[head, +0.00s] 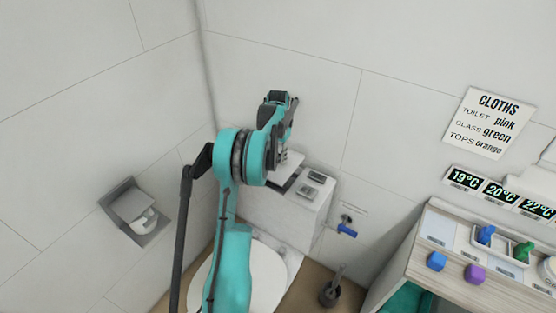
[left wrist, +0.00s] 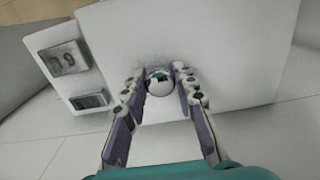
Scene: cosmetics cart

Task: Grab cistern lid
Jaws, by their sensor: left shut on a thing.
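The white cistern lid (head: 290,166) is at the back, on top of the white cistern (head: 290,214). A dark strip shows along the lid's near edge; I cannot tell whether the lid is raised. My left gripper (head: 283,154) comes down on the lid from above. In the left wrist view, the lid (left wrist: 235,60) fills the middle and has a shiny round knob (left wrist: 159,80). The fingers of my left gripper (left wrist: 158,84) are on both sides of the knob, shut on it. My right gripper is not in view.
Two small panels (head: 311,184) sit beside the lid. Below are the toilet seat (head: 268,285), a brush holder (head: 332,290) and a blue-handled valve (head: 346,229). A paper holder (head: 137,212) is on the left wall. A cart (head: 425,285) with coloured blocks stands at right.

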